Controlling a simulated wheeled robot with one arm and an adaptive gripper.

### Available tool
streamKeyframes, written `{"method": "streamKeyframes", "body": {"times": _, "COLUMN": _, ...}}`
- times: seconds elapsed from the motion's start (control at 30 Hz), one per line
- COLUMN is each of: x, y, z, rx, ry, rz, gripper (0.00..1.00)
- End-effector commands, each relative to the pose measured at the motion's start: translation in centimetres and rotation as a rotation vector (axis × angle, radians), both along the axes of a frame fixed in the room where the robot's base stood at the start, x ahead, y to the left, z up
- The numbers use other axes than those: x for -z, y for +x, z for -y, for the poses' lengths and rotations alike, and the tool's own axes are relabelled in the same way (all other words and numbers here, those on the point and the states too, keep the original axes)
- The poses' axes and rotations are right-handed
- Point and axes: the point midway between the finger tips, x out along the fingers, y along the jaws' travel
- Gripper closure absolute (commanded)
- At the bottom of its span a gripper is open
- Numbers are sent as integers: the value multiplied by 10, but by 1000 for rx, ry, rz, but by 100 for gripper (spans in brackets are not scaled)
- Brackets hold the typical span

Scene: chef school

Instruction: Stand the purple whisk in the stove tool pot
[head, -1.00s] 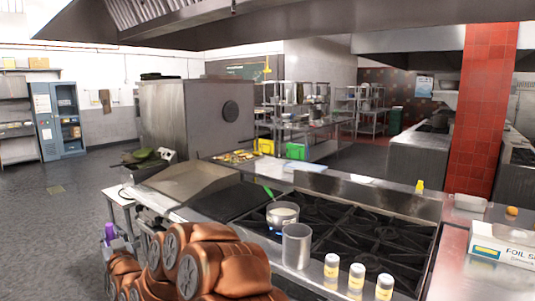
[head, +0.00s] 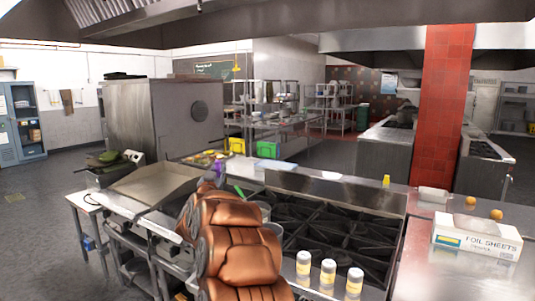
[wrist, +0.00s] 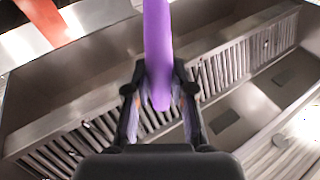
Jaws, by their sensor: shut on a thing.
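The purple whisk (wrist: 158,45) is in my gripper (wrist: 160,90), with its purple length between the two fingers in the wrist view; its wire end cannot be made out. In the head view my gripper (head: 213,177) shows small and purple-tinted above my arm, over the griddle side of the stove. A plain steel cylinder (head: 275,230), which looks like the stove tool pot, stands at the stove's front left, partly hidden by my arm. My gripper is up and to the left of it in the picture, apart from it.
A saucepan (head: 264,208) with a green utensil (head: 239,191) is just behind the cylinder. Several shakers (head: 328,273) stand at the stove's front edge. A foil box (head: 476,238) is on the right counter. The extractor hood (wrist: 80,60) fills the wrist view.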

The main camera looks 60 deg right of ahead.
Motion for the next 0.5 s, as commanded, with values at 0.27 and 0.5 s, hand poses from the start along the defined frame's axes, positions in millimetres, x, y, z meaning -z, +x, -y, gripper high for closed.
{"method": "streamKeyframes", "body": {"times": 0.27, "x": -38, "y": -81, "z": 88, "rx": 208, "ry": -7, "rz": 7, "gripper": 100}}
{"method": "streamKeyframes", "body": {"times": 0.5, "x": -53, "y": -119, "z": 120, "rx": 292, "ry": -11, "rz": 6, "gripper": 100}}
